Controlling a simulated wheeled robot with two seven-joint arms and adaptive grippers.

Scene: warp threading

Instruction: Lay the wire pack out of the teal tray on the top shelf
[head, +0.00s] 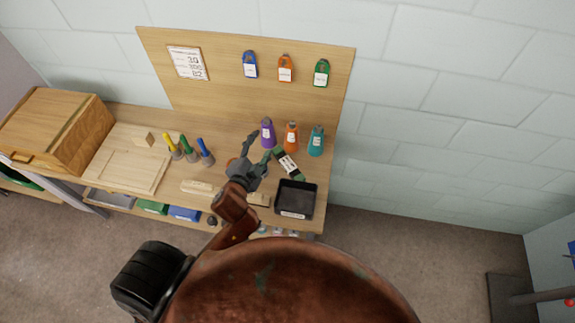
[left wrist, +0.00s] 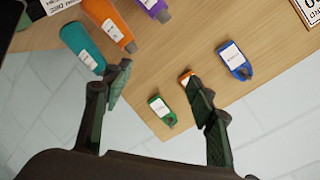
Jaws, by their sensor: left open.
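My left gripper (head: 258,158) is open and empty over the worktop in the head view. Its spread fingers (left wrist: 160,88) also show in the left wrist view, with nothing between them. A green item with a white label (head: 288,163) lies on the worktop just right of the gripper. It may be the wire pack, but I cannot tell for sure. Part of it seems to show at the top left of the left wrist view (left wrist: 52,5). I cannot make out a teal tray; green (head: 152,207) and blue (head: 184,213) bins show below the worktop. My right gripper is not in view.
Purple (head: 267,133), orange (head: 291,137) and teal (head: 316,141) labelled cones stand before the pegboard. Blue, orange and green tags hang on it. A black tray (head: 295,200) is at the right front, a wooden box (head: 55,130) at the left.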

